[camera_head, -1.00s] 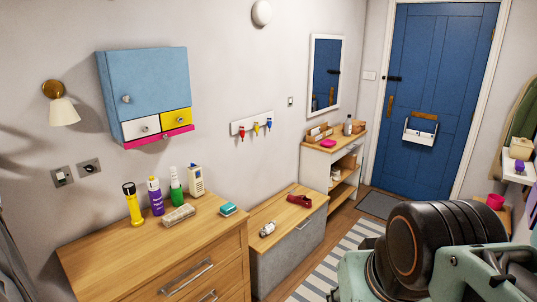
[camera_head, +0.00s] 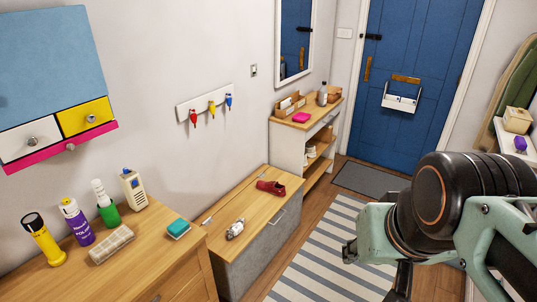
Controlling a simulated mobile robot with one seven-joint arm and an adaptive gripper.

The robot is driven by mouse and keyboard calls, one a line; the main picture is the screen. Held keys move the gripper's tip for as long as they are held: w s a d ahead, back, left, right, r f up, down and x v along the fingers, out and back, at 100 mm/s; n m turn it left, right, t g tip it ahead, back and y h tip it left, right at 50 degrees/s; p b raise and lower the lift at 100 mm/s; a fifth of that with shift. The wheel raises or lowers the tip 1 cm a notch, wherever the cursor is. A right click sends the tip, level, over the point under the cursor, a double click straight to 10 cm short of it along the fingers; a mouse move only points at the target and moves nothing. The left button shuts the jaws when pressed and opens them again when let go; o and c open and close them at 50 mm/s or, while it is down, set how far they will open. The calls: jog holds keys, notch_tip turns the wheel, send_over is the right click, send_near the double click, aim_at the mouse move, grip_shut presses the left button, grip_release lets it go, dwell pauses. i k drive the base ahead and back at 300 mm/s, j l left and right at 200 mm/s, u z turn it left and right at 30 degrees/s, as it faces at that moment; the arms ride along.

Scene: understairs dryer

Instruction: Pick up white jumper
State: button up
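I see no white jumper in the head view. A small whitish item (camera_head: 236,229) lies on the wooden bench top, but it is too small to be a jumper and I cannot tell what it is. My arm fills the lower right of the view. What seems to be part of my gripper (camera_head: 400,280) shows at the bottom edge, mostly cut off and hidden behind the arm. I cannot see its fingertips clearly.
A wooden chest (camera_head: 110,262) carrying bottles and a torch stands at lower left. The wood-topped grey bench (camera_head: 250,200) holds a red item (camera_head: 271,187). A shelf unit (camera_head: 305,128) stands beyond. A striped rug (camera_head: 325,245) lies on clear floor before the blue door (camera_head: 410,75).

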aim_at(237, 227)
jog(key=i+j+z, duration=0.15)
jog(key=i+z, duration=0.35)
jog(key=i, duration=0.65)
jog(key=i+l+u, duration=0.2)
jog(key=i, duration=0.3)
jog(key=i+u, duration=0.2)
jog(key=i, duration=0.35)
jog(key=i+u, duration=0.15)
jog(key=u, duration=0.25)
jog(key=i+u, duration=0.15)
jog(key=u, duration=0.25)
jog(key=i+l+u, duration=0.1)
jog(key=u, duration=0.3)
